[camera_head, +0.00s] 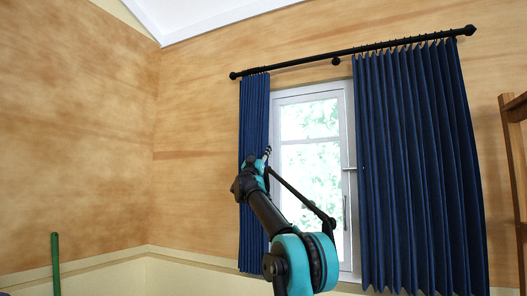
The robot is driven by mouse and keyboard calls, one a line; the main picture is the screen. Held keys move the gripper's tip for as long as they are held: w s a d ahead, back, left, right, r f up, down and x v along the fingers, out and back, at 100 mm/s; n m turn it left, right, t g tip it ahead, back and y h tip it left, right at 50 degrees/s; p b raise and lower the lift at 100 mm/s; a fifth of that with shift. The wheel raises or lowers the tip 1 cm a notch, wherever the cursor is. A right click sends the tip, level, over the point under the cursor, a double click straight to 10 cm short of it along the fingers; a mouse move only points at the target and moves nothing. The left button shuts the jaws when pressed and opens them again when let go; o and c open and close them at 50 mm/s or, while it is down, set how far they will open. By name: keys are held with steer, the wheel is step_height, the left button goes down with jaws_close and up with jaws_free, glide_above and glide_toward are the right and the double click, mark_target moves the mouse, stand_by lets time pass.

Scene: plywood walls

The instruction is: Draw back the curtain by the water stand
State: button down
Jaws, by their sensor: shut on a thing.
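Two dark blue curtains hang from a black rod (350,56) in front of a white window (312,145). The left curtain (252,105) is bunched into a narrow strip at the window's left side. The right curtain (415,160) is wide and covers the right part of the window. My gripper (266,154) is at the right edge of the left curtain, about mid-height, and is shut on it. The fingertips are small and partly hidden by my own arm. I cannot make out a water stand.
A wooden frame (515,150) stands at the right edge. A green pole (56,262) rises at the lower left. Wood-toned walls (80,130) meet in a corner left of the window.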

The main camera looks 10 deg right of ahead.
steer(key=c, duration=1)
jaws_free()
steer(key=shift+o, duration=0.2)
steer(key=v, duration=1.2)
steer(key=shift+f, duration=0.1)
